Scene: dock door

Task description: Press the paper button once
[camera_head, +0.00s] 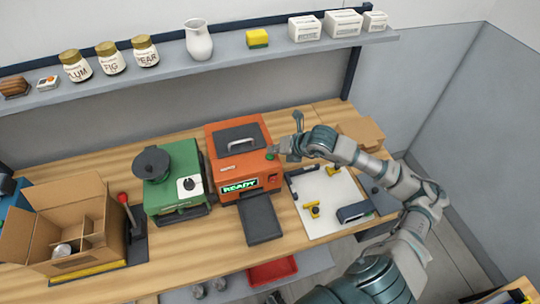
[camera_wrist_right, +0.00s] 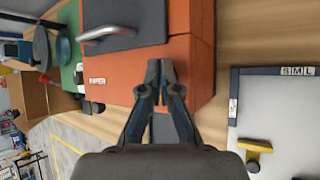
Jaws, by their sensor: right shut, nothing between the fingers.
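The orange machine (camera_head: 222,139) stands on the wooden bench with a lit READY display (camera_head: 239,186) on its front. A small label (camera_wrist_right: 97,81) that seems to read PAPER is on it in the right wrist view. A small green button (camera_head: 270,156) shows at its right front corner in the head view. My right gripper (camera_head: 275,151) is shut and empty, with its fingertips close to that button. In the right wrist view the gripper (camera_wrist_right: 160,70) is over the machine's edge and hides what is beneath. I cannot tell whether it touches. My left gripper is not in view.
A green machine (camera_head: 183,150) stands left of the orange one, with a red-knobbed lever (camera_head: 123,199) and cardboard box (camera_head: 38,240) beyond. A white board (camera_head: 320,190) with yellow-and-black pieces lies right. A shelf (camera_head: 170,72) with jars runs above.

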